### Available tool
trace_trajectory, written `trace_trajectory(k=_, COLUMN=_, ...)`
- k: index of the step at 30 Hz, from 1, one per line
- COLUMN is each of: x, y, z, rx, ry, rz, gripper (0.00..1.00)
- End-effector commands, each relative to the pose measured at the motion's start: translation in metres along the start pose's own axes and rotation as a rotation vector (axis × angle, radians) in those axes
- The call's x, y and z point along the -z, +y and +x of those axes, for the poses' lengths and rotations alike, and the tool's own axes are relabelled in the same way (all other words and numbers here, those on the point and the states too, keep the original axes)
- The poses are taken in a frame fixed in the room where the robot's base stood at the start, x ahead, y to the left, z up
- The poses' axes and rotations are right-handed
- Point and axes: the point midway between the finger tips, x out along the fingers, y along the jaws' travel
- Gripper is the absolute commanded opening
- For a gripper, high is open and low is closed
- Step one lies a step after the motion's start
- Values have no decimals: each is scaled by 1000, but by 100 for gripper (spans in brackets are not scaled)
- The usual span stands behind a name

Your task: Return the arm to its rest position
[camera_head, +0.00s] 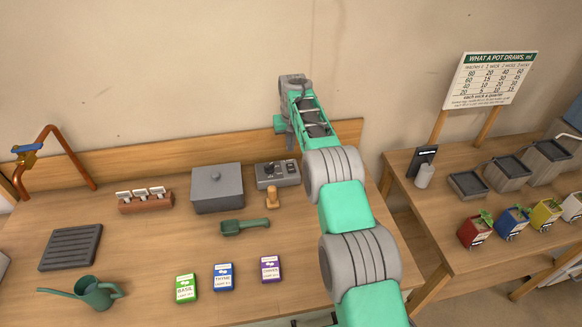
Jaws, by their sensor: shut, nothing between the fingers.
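My arm reaches up from the lower right of the head view, over the wooden bench (150,240), toward the back wall. My gripper (290,141) is at the far end of the arm, small and partly covered by the arm's own links. It is shut and empty. It hangs in front of the wooden backboard, above the grey control box (278,174), and looks clear of it.
A grey lidded box (217,188), wooden peg (272,197) and green scoop (245,227) stand left of my arm. Seed packets (223,277) and a watering can (98,293) are nearer the front. A second bench (440,221) at right holds pots (475,232) and a sign (491,79).

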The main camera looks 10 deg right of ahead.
Motion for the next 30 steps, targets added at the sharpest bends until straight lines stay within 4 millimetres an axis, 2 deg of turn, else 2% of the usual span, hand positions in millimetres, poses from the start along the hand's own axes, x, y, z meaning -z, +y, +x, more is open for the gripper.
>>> trace_trajectory(k=5, x=0, y=0, z=0, rx=0, ry=0, rz=0, gripper=0)
trace_trajectory(k=8, x=-1, y=0, z=-12, rx=0, ry=8, rz=0, gripper=0)
trace_trajectory(k=11, x=-7, y=0, z=-46, rx=0, ry=28, rz=1, gripper=0)
trace_trajectory(k=14, x=-27, y=0, z=-92, rx=0, ry=55, rz=1, gripper=0)
trace_trajectory(k=18, x=-74, y=0, z=-148, rx=0, ry=90, rz=2, gripper=0)
trace_trajectory(k=22, x=-133, y=0, z=-186, rx=0, ry=126, rz=3, gripper=0)
trace_trajectory(k=26, x=-202, y=0, z=-207, rx=0, ry=162, rz=4, gripper=0)
trace_trajectory(k=30, x=-282, y=0, z=-206, rx=0, ry=199, rz=5, gripper=0)
